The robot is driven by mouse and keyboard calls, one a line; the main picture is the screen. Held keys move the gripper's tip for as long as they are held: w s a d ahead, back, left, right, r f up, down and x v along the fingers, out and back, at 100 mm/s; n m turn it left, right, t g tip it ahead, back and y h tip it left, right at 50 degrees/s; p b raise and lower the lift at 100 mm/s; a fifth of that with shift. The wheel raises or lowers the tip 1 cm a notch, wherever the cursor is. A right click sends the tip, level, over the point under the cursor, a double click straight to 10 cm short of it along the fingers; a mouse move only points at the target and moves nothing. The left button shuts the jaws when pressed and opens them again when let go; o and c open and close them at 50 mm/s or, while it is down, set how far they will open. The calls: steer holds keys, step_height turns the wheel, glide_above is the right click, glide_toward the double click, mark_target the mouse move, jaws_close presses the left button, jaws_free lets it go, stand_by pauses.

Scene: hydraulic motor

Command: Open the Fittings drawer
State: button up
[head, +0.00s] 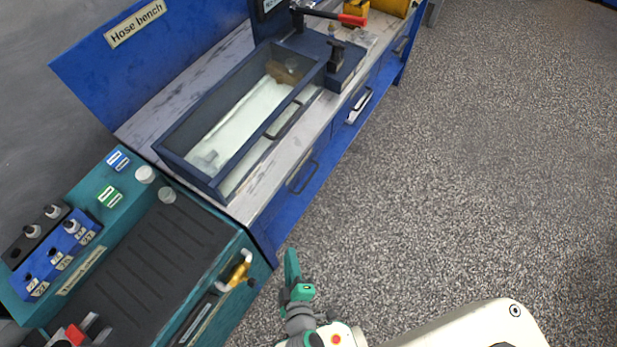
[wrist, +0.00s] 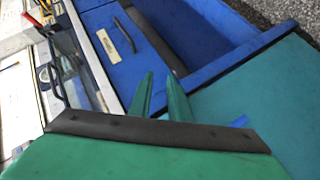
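The blue hose bench (head: 330,155) has several drawer fronts with dark handles along its right side in the head view. One handle (head: 303,177) is on the nearest front. Another front, with a pale label (head: 360,105), is farther along. I cannot read which is the Fittings drawer. In the wrist view a blue drawer front (wrist: 100,18) carries a pale label (wrist: 125,35), too small to read. My gripper (head: 292,262) is over the floor, right of the teal bench's corner, apart from the drawers. Its two green fingers (wrist: 161,92) stand a little apart with nothing between them.
A clear-fronted tank (head: 240,115) sits on the hose bench's worktop, with a red-handled tool (head: 352,20) behind. The grey floor (head: 480,160) to the right is clear.

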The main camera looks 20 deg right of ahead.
steer(key=w+d+f+n+h, duration=0.3)
steer(key=w+d+n, duration=0.15)
steer(key=w, duration=0.45)
steer(key=n+h, duration=0.3)
glide_toward(309, 178)
steer(key=shift+h, duration=0.3)
steer(key=x, duration=0.6)
steer(key=f+x, duration=0.1)
steer(key=x, duration=0.3)
steer(key=shift+w+a, duration=0.15)
steer(key=shift+a, duration=0.05)
steer(key=shift+d, duration=0.1)
steer(key=shift+c, duration=0.7)
jaws_close()
